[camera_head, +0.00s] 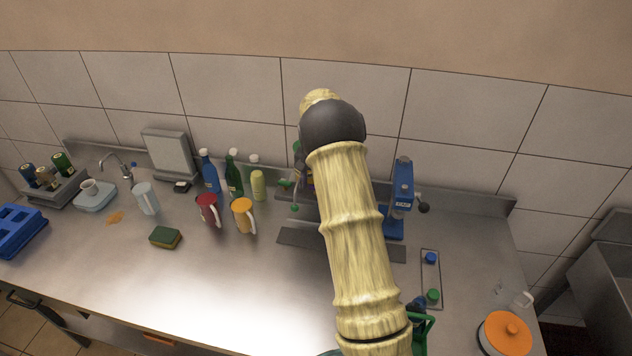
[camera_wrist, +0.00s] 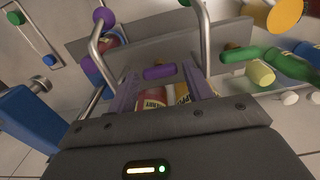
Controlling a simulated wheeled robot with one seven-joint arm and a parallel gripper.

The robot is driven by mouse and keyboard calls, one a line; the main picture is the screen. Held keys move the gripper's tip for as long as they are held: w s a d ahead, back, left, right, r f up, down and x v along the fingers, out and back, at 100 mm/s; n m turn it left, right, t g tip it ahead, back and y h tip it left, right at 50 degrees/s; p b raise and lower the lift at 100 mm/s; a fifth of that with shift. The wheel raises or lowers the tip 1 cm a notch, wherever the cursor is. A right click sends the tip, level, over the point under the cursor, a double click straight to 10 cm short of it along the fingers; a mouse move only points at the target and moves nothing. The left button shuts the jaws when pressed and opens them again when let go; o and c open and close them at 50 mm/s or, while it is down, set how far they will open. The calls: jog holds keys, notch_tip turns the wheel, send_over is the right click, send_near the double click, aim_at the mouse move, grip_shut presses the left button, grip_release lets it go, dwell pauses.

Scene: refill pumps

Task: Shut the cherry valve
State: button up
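In the wrist view, my gripper (camera_wrist: 160,85) has two purple fingers spread apart. A short purple handle (camera_wrist: 159,72) shows between them, with a gap on each side, so nothing is visibly gripped. A red container (camera_wrist: 152,99) with a partly readable label, apparently cherry, shows behind, beside an orange one (camera_wrist: 182,93). A second purple handle (camera_wrist: 92,70) is to the left. I cannot tell for certain which handle is the cherry valve, or its setting. In the head view my arm hides the gripper and most of the pumps.
Green (camera_wrist: 240,54) handle and steel spouts (camera_wrist: 201,35) crowd my fingers in the wrist view. In the head view, a blue stand (camera_head: 402,190) is right of my arm; red (camera_head: 208,209) and yellow (camera_head: 242,214) mugs are left.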

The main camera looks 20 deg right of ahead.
dwell(0.3)
jog(key=n, duration=0.4)
jog(key=shift+n, duration=0.3)
jog(key=n, duration=0.4)
jog(key=shift+a+n+p, duration=0.1)
jog(key=shift+n+p, duration=0.2)
jog(key=shift+n, duration=0.1)
jog(key=n, duration=0.3)
jog(key=shift+n+p, duration=0.4)
jog(key=n+p, duration=0.1)
jog(key=n, duration=0.3)
jog(key=shift+n, duration=0.4)
notch_tip(320, 180, up, 18)
jog(key=f+b, duration=0.1)
jog(key=b, duration=0.3)
jog(key=s+a+f+m+t, duration=0.1)
jog(key=s+a+f+m, duration=0.2)
jog(key=s, duration=0.6)
jog(key=s+a+f+m+b, duration=0.1)
jog(key=s+a+f+m, duration=0.3)
jog(key=s, duration=0.5)
jog(key=s+a+f+m+t+b, duration=0.1)
jog(key=s+a+f+m, duration=0.2)
jog(key=s+a+f, duration=0.3)
jog(key=shift+s+t, duration=0.3)
jog(key=shift+s, duration=1.2)
